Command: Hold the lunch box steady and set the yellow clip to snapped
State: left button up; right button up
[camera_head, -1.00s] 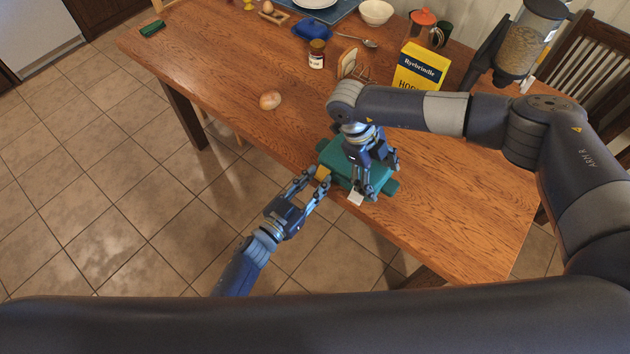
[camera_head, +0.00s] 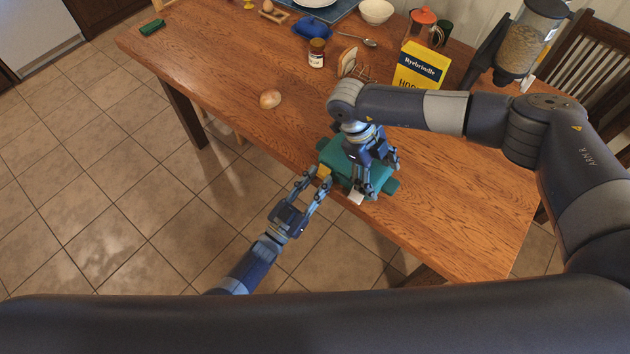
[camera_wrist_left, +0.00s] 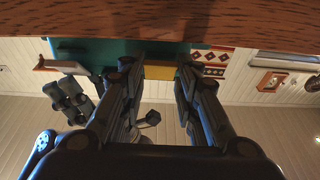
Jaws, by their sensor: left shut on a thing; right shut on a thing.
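The teal lunch box (camera_head: 338,158) sits at the table's front edge, partly hidden under my right gripper (camera_head: 378,180), which is shut on it from above. The yellow clip (camera_head: 325,170) is on the box's front side, at its left. My left gripper (camera_head: 317,178) reaches in from below left, its fingers on either side of the yellow clip. In the left wrist view the yellow clip (camera_wrist_left: 160,71) lies between the fingertips, against the teal side. Whether it is fully snapped, I cannot tell. A white clip (camera_head: 356,198) sticks out from the box's front further right.
A jar (camera_head: 316,53), toast rack (camera_head: 354,66) and yellow carton (camera_head: 421,67) stand further back. Open floor lies in front of the table.

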pick_arm(q)
jog(key=shift+d, duration=0.2)
jog(key=o, duration=1.1)
jog(key=shift+c, duration=0.2)
jog(key=shift+a, duration=0.15)
jog(key=shift+s+a+f, duration=0.15)
jog(key=shift+s+a, duration=0.1)
jog(key=shift+s, duration=0.1)
jog(key=v, duration=1.1)
jog(key=shift+s, duration=0.2)
jog(key=shift+a, duration=0.1)
